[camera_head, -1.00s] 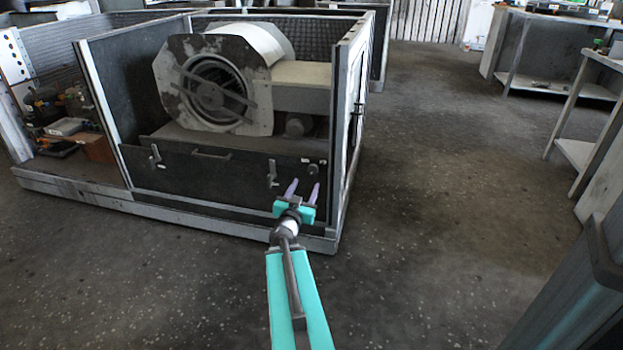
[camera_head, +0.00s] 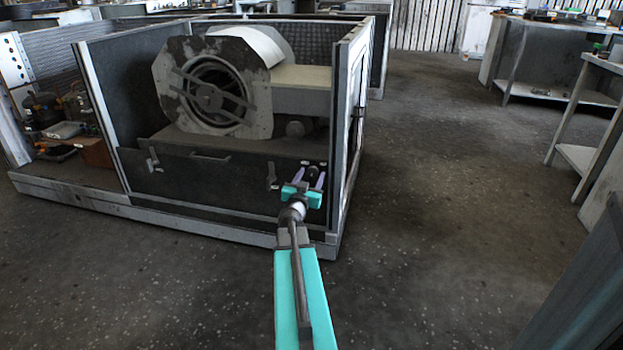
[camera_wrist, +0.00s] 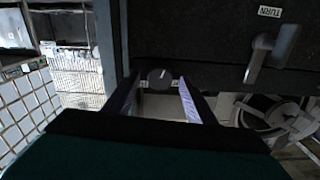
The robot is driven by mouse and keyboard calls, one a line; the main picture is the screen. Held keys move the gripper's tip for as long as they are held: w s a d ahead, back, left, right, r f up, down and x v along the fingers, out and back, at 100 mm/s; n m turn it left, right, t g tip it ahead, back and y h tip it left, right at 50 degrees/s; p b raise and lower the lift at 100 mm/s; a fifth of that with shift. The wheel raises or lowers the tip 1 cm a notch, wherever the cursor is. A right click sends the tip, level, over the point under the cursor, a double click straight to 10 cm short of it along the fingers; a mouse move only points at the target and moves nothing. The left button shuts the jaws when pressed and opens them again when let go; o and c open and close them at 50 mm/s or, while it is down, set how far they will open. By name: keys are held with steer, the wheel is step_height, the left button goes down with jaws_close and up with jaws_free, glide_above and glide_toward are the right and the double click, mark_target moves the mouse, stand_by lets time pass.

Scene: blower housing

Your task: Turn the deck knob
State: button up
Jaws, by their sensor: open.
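The deck knob (camera_wrist: 160,78) is a small dark round knob with a pale line across its face, on the dark front panel. In the wrist view it shows between my two fingertips, and a gap to the fingers shows on both sides. In the head view the knob (camera_head: 312,171) is small and dark near the panel's upper right corner. My gripper (camera_head: 310,177) is open with its fingers pointing at the panel around the knob; it also shows in the wrist view (camera_wrist: 160,84). I cannot tell how deep the fingers reach past the knob.
A lever handle (camera_wrist: 270,48) beside a "TURN" label is on the same panel; it also shows left of my gripper in the head view (camera_head: 271,176). The blower housing (camera_head: 258,95) stands behind the panel. The cabinet's right side post (camera_head: 338,140) is close to my gripper.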

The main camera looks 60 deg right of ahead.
steer(key=shift+w+d, duration=0.1)
steer(key=shift+d, duration=0.35)
steer(key=c, duration=1)
steer(key=shift+c, duration=0.2)
